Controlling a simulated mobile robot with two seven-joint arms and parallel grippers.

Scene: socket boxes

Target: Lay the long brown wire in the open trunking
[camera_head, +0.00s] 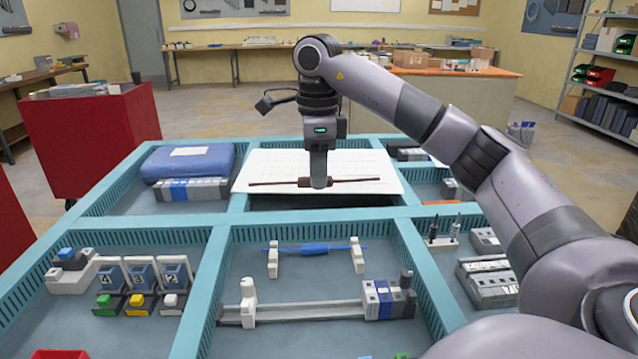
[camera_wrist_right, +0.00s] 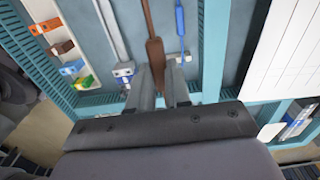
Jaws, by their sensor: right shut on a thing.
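My right gripper (camera_head: 319,184) points down and is shut on the middle of the long brown wire (camera_head: 353,180). The wire lies left to right across the jaws, with a thicker sleeve at its middle, above the front part of a white sheet. In the right wrist view, the brown wire (camera_wrist_right: 152,30) runs up from between the fingers (camera_wrist_right: 162,92); the rest is hidden behind the gripper. Teal slotted trunking (camera_head: 300,217) runs left to right nearer me than the wire, and also shows in the wrist view (camera_wrist_right: 209,50). My left gripper is not seen.
A blue wire (camera_head: 315,249) rests on two white holders (camera_head: 272,260) in the front middle bay. Behind it, the white sheet (camera_head: 290,161) is flat. A rail (camera_head: 300,313) carries terminal blocks (camera_head: 387,298). Push buttons (camera_head: 138,303) stand at left, a blue bundle (camera_head: 190,161) at back left.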

